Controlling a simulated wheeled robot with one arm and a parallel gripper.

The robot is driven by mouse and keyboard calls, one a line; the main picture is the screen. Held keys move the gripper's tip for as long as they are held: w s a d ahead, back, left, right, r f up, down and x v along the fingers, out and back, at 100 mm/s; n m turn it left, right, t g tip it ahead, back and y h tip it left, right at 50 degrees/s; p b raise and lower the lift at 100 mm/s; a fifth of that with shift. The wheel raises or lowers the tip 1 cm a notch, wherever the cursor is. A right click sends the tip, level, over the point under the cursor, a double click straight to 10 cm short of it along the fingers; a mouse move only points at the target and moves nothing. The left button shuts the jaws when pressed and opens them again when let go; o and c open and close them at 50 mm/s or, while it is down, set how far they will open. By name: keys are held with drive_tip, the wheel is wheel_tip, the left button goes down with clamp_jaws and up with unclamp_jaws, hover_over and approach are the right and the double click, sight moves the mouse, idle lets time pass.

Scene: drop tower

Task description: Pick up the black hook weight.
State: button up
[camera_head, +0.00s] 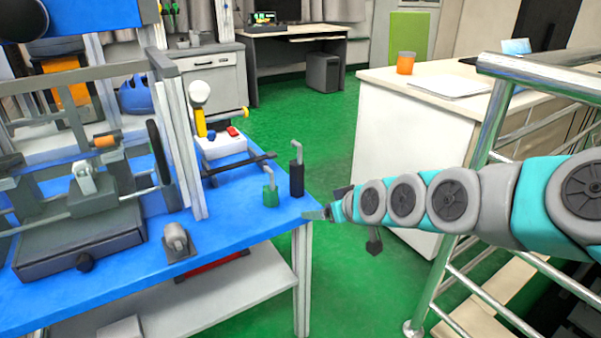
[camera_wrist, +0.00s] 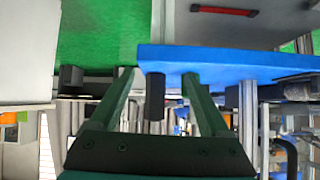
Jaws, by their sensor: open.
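The black hook weight (camera_head: 297,179) stands upright near the right corner of the blue table (camera_head: 235,228), its grey hook on top. A green hook weight (camera_head: 270,197) stands just left of it. My gripper (camera_head: 322,213) is at the table's right corner, low and to the right of the black weight. In the wrist view, which looks upside down, the black weight (camera_wrist: 155,92) shows between the two spread fingers of my gripper (camera_wrist: 158,76). The fingers are open and hold nothing. I cannot tell how far the weight is from the fingertips.
A grey clamp-like block (camera_head: 176,241) sits at the table's front edge. A white box with coloured buttons (camera_head: 221,144) and a drop-tower frame stand further left. A metal railing (camera_head: 490,125) and a white counter (camera_head: 395,150) are on the right. Green floor lies open behind the table.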

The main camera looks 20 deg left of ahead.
sight(300, 180)
drive_tip(key=w+a, duration=0.2)
drive_tip(key=w+a+r+t+y, duration=0.1)
drive_tip(key=w+a, duration=0.1)
drive_tip(key=w+a+r+t+y, duration=0.1)
drive_tip(key=w+a, duration=0.1)
drive_tip(key=shift+a+r, duration=0.15)
drive_tip(key=shift+a, duration=0.2)
drive_tip(key=shift+x, duration=0.8)
drive_tip(key=shift+d+f+p+x, duration=0.15)
drive_tip(key=shift+p+x, duration=0.1)
drive_tip(key=shift+x, duration=0.7)
drive_tip(key=shift+d+f+p+x, duration=0.1)
drive_tip(key=shift+f+p+x, duration=0.1)
drive_tip(key=shift+x, duration=0.8)
drive_tip(key=shift+d+f+p+x, duration=0.15)
drive_tip(key=shift+p+x, duration=0.1)
drive_tip(key=shift+x, duration=0.7)
drive_tip(key=shift+a, duration=0.1)
drive_tip(key=shift+c, duration=0.2)
clamp_jaws()
